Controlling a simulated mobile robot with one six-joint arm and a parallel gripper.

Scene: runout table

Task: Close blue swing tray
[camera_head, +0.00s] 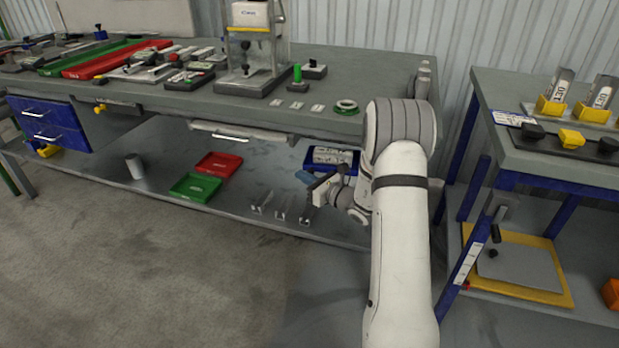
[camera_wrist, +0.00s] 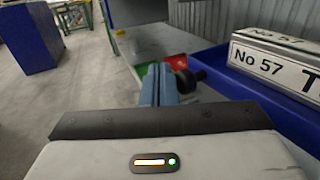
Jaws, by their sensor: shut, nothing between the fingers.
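The blue swing tray (camera_head: 317,169) sits under the right end of the workbench top, partly hidden by my arm. It also shows at the right of the wrist view (camera_wrist: 240,88). A pale metal block lettered "No 57" (camera_wrist: 275,62) lies in it. A black knob (camera_wrist: 187,79) stands at the tray's near left side. My gripper (camera_head: 304,177) is at the tray's left front. Its blue-grey fingers (camera_wrist: 160,78) are shut and empty, just left of the knob. I cannot tell whether they touch it.
A red tray (camera_head: 219,165) and a green tray (camera_head: 195,187) lie on the lower shelf, with a grey cup (camera_head: 134,166) further left. Small metal brackets (camera_head: 282,208) stand near the shelf's front edge. The floor in front is clear. Another bench (camera_head: 545,160) stands right.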

